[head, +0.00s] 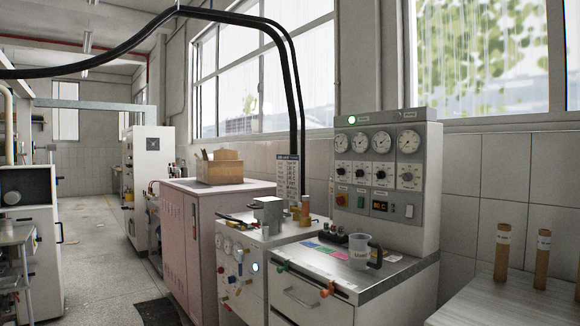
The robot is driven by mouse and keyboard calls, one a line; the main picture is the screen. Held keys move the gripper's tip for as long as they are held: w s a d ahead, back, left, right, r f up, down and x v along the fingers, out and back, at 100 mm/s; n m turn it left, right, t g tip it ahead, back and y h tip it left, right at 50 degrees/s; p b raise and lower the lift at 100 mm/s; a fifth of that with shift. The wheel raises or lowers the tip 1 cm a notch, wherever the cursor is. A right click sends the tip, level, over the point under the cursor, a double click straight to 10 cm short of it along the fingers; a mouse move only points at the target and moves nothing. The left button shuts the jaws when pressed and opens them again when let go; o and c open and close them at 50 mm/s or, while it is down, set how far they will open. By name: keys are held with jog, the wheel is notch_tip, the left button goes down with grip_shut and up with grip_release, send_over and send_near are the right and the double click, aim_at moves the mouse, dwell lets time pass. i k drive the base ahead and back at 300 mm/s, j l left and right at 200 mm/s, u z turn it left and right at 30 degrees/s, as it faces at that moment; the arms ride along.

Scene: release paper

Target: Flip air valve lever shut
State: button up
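My gripper is not in view. No lever is clearly marked as the air valve lever at this size. Small coloured handles sit on the front of the low white cabinet (256,296), below its small gauges; one is a blue handle (239,255).
A grey gauge panel (428,170) with dials and knobs stands behind the worktop (398,270). A pink cabinet (176,230) carries a cardboard box (220,167). Brown tubes (543,260) stand at right. Open floor (95,250) lies left.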

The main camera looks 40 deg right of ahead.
aim_at(240, 253)
jog(key=i+l+z, duration=0.1)
jog(key=l, duration=0.35)
jog(key=i+l+z, duration=0.15)
jog(key=i+l, duration=0.15)
jog(key=i+l+z, duration=0.1)
jog(key=i+l, duration=0.15)
jog(key=l, duration=0.25)
jog(key=i+l+z, duration=0.15)
jog(key=l, duration=0.25)
jog(key=i, duration=0.1)
